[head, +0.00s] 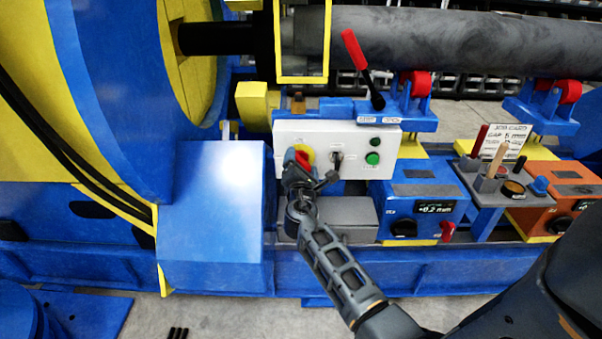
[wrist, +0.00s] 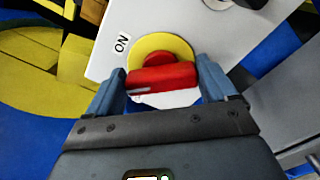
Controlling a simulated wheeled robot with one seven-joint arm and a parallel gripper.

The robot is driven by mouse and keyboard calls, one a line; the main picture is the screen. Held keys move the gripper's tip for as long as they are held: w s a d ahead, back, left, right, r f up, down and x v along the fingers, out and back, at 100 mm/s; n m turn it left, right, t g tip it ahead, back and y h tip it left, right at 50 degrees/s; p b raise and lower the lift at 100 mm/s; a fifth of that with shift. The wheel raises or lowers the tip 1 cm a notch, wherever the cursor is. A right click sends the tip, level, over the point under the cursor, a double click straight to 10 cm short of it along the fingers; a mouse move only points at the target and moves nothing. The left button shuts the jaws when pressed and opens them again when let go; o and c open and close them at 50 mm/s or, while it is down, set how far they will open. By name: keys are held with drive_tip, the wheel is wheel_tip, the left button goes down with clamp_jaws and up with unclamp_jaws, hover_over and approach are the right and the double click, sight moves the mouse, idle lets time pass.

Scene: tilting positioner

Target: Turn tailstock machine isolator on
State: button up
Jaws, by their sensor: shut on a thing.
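The isolator is a red rotary handle (wrist: 162,78) on a yellow disc (wrist: 176,43), set in a white control panel (head: 344,136). In the head view the red handle (head: 303,160) shows at the panel's lower left, partly hidden by my gripper (head: 297,172). In the wrist view my gripper (wrist: 162,80) has one blue finger at each end of the handle and is shut on it. The handle lies nearly crosswise between the fingers. An "ON" label (wrist: 122,43) is on the panel to the left of the disc.
The panel also bears a key-like switch (head: 337,158) and green buttons (head: 373,158). A red-handled lever (head: 356,52) stands above it. A large blue housing (head: 212,215) is close on the left.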

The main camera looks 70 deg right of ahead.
drive_tip(key=shift+s+d+f+m+b, duration=0.1)
drive_tip(key=shift+m+b, duration=1.75)
drive_tip(key=shift+m, duration=0.3)
drive_tip(key=shift+s+d+f+m+b, duration=0.1)
drive_tip(key=shift+m+b, duration=1.75)
drive_tip(key=shift+m, duration=0.3)
drive_tip(key=o, duration=0.8)
drive_tip(key=shift+o, duration=0.2)
drive_tip(key=shift+w, duration=0.1)
drive_tip(key=shift+a, duration=0.15)
drive_tip(key=v, duration=0.7)
drive_tip(key=shift+a+b, duration=0.3)
